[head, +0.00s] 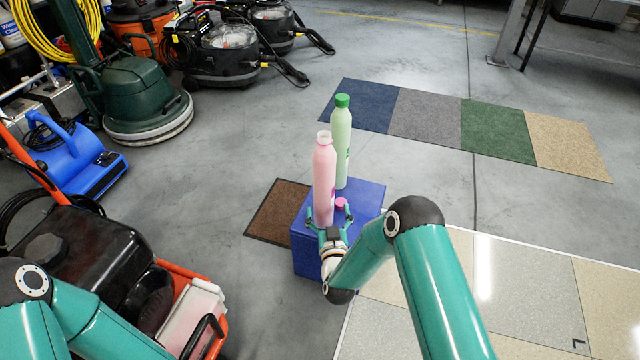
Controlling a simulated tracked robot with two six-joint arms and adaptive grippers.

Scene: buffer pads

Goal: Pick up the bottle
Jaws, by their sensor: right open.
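A pink bottle (324,178) without a cap stands upright on a blue box (306,250). A green bottle (341,140) with a green cap stands upright just behind it and to the right. A small pink cap (341,204) lies on the box beside the pink bottle. My right gripper (328,218) is open at the base of the pink bottle, with one finger to each side of it. Whether the fingers touch the bottle I cannot tell. My left arm shows at the lower left, but its gripper is out of view.
A brown mat (277,212) lies left of the box. Several carpet samples (428,118) lie on the floor behind. A blue blower (78,160), a green floor machine (135,95) and an orange-framed machine (90,260) crowd the left. Pale tiles (525,290) cover the right floor.

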